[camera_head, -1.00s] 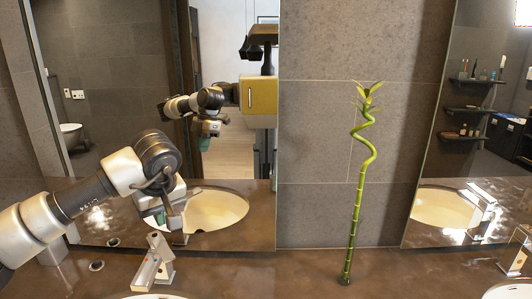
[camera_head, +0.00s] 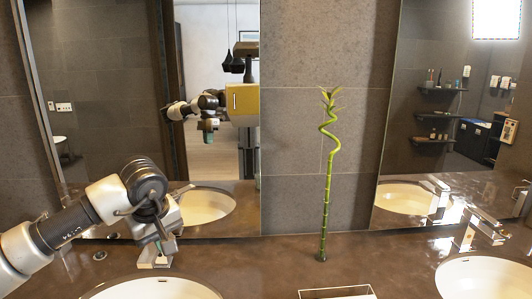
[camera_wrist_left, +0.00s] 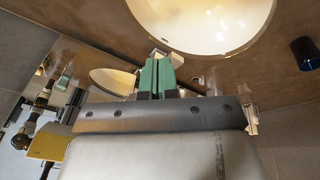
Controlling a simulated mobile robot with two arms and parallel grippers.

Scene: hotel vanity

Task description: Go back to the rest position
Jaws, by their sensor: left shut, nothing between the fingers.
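My left gripper (camera_head: 162,240) comes in from the left of the head view, above the back of the left basin, in front of the left faucet (camera_head: 155,258). In the left wrist view its two green fingers (camera_wrist_left: 157,76) are together with nothing between them, pointing toward the white basin (camera_wrist_left: 200,22). My right gripper is not in view directly.
A tall green bamboo stalk (camera_head: 325,190) stands on the brown counter (camera_head: 270,265) against the tiled wall. A white-edged tray (camera_head: 338,292) is at the front, and the right basin (camera_head: 485,278) with its faucet (camera_head: 468,230) is at right. Mirrors flank the wall. A dark cup (camera_wrist_left: 304,52) shows in the wrist view.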

